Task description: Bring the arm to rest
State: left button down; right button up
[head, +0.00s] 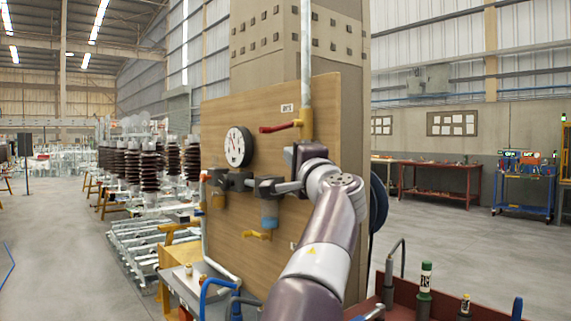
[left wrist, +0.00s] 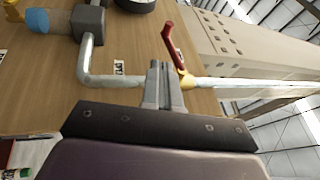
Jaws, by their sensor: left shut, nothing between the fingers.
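My left arm reaches up from the bottom of the head view to a wooden board (head: 225,115). My left gripper (head: 299,154) is in front of the board, just below a valve with a red lever (head: 279,128). The lever points left. In the left wrist view the gripper's fingers (left wrist: 159,72) are shut with nothing between them, in front of the pipe (left wrist: 112,81) beside the red lever (left wrist: 174,45). A gap shows between fingers and lever; I cannot tell whether they touch the pipe. My right gripper is not in view.
The board carries a round gauge (head: 238,146), grey fittings (head: 238,181) and a yellow-handled valve (head: 257,235). A red tray (head: 395,287) with bottles and tools stands at the lower right. A red workbench (head: 437,180) is farther back. Open floor lies at left and right.

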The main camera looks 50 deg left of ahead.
pick_arm(q)
jog(key=shift+s+d, duration=0.15)
dwell(0.3)
